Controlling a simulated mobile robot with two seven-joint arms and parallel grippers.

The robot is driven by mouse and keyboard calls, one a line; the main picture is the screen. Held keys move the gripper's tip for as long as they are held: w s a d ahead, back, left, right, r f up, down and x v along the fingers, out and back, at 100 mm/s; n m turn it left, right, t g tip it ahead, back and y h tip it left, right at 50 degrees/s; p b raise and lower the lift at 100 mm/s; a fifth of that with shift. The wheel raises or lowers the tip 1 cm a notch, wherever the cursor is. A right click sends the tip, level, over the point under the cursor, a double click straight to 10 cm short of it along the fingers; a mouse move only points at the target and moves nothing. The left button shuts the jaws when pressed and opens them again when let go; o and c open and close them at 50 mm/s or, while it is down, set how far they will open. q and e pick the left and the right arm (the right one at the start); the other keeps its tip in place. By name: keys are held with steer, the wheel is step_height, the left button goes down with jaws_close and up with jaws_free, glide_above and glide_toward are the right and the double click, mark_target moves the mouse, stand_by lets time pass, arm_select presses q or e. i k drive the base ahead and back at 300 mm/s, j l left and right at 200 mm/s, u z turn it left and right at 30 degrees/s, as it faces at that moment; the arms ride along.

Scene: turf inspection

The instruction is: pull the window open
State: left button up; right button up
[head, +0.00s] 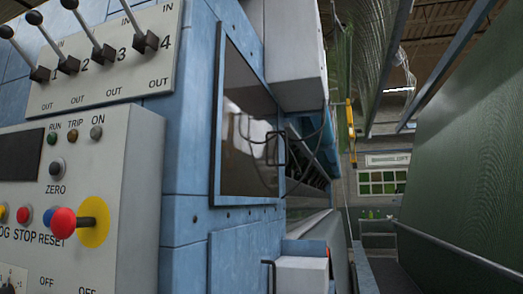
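Reflections and cable-like curves show on the pane. Neither of my grippers is in view, and nothing is seen touching the handle.
A control box (118,165) with a red knob (62,223) juts out at the left, below a lever panel (110,55). A white box (296,55) hangs right of the window. A lower white box (302,274) stands below. A large green sheet (470,150) fills the right.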

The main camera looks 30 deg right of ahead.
mark_target(247, 149)
steer(key=l+u, duration=0.35)
steer(key=l, duration=0.55)
steer(key=l+u, duration=0.3)
steer(key=l, duration=1.2)
steer(key=k+l+u, duration=0.1)
steer(key=l, duration=0.55)
steer(key=k+l, duration=0.1)
steer(key=l, duration=0.5)
